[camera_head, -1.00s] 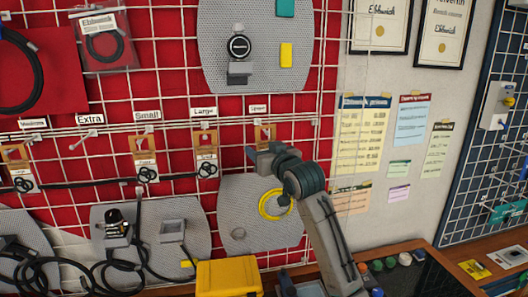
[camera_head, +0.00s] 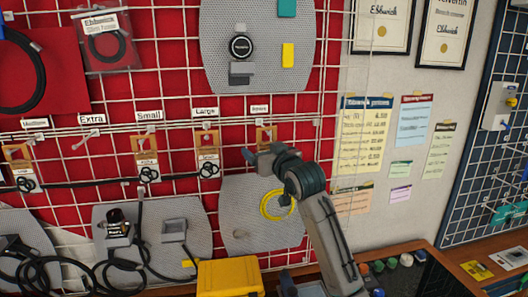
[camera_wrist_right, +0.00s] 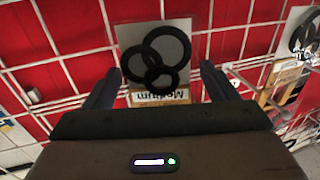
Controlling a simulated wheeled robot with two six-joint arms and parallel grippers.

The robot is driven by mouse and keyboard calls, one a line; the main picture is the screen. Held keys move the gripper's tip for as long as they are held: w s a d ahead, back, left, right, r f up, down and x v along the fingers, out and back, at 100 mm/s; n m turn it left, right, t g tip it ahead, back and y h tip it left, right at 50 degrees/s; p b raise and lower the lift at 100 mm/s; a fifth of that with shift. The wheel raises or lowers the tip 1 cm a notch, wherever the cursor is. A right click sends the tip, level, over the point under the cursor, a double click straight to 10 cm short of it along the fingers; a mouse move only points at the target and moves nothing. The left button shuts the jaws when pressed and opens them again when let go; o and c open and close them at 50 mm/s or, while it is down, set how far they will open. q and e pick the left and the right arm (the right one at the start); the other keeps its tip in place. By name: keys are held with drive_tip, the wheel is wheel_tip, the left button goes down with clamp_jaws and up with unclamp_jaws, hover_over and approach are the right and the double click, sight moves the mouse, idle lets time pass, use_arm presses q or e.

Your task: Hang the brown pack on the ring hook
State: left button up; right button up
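Packs with brown cards hang in a row on the red grid wall in the head view. The rightmost brown pack (camera_head: 264,134) hangs below the last label, its lower part hidden by my right gripper (camera_head: 261,153). In the right wrist view, a pack with black rings (camera_wrist_right: 155,55) and an upside-down "Medium" label lies between the spread fingers of my right gripper (camera_wrist_right: 160,80). Gaps show beside it, so the fingers are open and not closed on it. Other brown packs hang under the Large label (camera_head: 207,143) and the Small label (camera_head: 145,147). My left gripper does not show.
Hooks and white labels run along the grid. A yellow cable coil (camera_head: 276,205) hangs on a grey panel just below the right gripper. A yellow box (camera_head: 230,277) stands at the bottom. Black cables (camera_head: 40,275) loop at lower left. Paper notes are on the wall at right.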

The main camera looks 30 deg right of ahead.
drive_tip(key=shift+s, duration=0.25)
drive_tip(key=s+b, duration=0.5)
drive_tip(key=s, duration=0.5)
drive_tip(key=shift+s, duration=0.2)
